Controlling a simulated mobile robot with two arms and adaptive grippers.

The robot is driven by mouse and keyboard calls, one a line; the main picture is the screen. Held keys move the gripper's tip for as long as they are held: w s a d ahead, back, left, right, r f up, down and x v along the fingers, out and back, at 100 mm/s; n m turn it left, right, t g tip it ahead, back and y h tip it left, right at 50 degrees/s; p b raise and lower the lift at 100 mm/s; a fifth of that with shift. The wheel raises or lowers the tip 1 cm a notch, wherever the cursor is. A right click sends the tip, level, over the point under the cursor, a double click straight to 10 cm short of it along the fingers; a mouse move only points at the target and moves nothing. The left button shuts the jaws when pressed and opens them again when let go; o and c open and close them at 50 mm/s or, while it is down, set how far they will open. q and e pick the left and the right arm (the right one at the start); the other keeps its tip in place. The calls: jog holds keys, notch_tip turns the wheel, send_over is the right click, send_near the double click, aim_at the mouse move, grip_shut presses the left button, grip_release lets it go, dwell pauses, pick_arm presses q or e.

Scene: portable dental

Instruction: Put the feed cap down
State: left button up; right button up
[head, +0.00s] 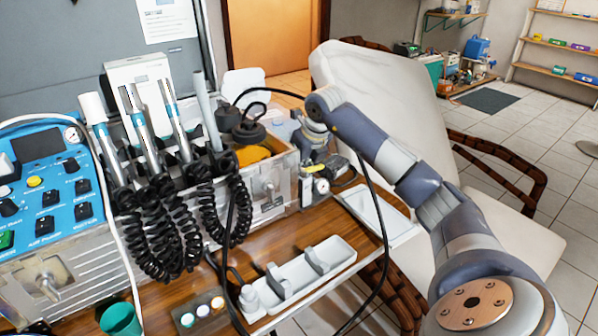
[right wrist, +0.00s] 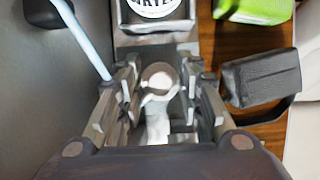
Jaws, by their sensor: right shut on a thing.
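My right arm comes in from the right in the head view. Its gripper (head: 313,143) points down at the right end of the metal box on the bench. In the right wrist view the right gripper (right wrist: 160,95) is shut on a small pale round piece with a grey rim, which I take to be the feed cap (right wrist: 158,77). The cap sits between the fingers, and its lower part is hidden in shadow. In the head view I cannot make out the cap behind the gripper. My left gripper is not in view.
The metal box (head: 268,190) holds black and orange parts. A white tray (head: 375,215) lies at the bench's right edge, beside the dental chair (head: 385,75). A labelled round lid (right wrist: 153,6) lies ahead of the fingers.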

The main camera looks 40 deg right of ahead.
jog(key=o, duration=0.4)
jog(key=shift+f, duration=0.15)
jog(key=o, duration=0.5)
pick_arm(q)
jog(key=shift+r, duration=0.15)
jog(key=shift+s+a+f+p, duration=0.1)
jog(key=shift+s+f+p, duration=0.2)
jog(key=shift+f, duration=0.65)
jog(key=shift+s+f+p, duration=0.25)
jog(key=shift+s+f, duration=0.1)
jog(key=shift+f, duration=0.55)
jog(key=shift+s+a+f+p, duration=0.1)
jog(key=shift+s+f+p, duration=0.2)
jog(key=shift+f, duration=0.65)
pick_arm(e)
jog(key=shift+v, duration=6.15)
